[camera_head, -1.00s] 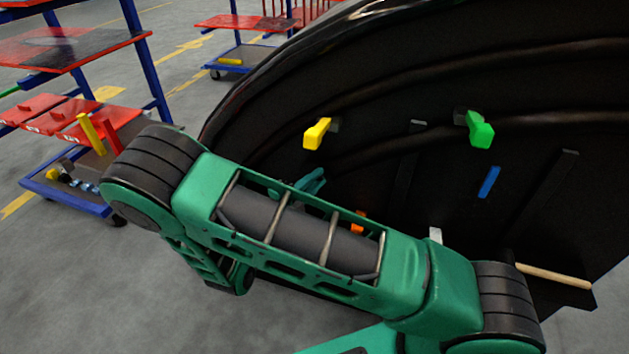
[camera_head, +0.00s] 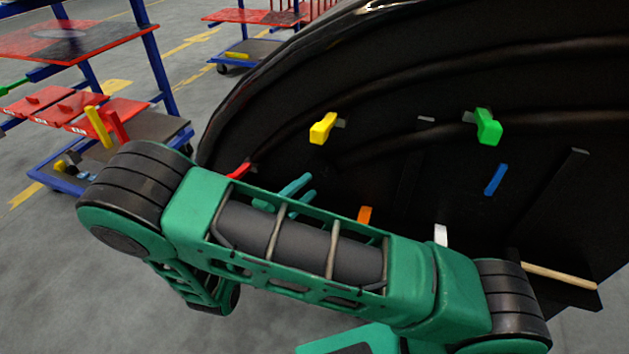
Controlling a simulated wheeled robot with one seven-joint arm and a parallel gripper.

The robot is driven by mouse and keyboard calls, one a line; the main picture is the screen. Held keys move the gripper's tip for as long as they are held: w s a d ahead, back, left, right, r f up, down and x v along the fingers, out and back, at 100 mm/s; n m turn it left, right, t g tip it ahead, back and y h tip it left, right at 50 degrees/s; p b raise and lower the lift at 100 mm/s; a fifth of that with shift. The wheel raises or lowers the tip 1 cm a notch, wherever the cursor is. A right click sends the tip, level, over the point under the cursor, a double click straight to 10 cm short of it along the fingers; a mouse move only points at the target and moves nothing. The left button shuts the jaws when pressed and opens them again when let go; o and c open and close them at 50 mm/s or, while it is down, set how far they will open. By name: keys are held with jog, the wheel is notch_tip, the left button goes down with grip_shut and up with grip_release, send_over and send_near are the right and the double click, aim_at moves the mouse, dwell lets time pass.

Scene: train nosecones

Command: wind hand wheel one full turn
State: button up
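I cannot make out a hand wheel; my green arm covers the lower left of the black nosecone shell (camera_head: 400,85). Two teal finger-like bars (camera_head: 296,190) show just above my arm link, in front of the shell. They look like part of my gripper, but the rest is hidden behind the link. I cannot tell whether it is open or touching anything. A small red piece (camera_head: 238,171) shows at the shell's left edge, partly hidden by my arm; its shape is unclear.
The shell carries a yellow handle (camera_head: 322,128), a green handle (camera_head: 488,127), a blue bar (camera_head: 495,179), an orange piece (camera_head: 365,215), a white piece (camera_head: 441,235) and a wooden rod (camera_head: 558,275). A blue-framed cart (camera_head: 163,75) with red shelves stands at left. Grey floor lies between.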

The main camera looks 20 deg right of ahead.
jog(key=shift+v, duration=1.95)
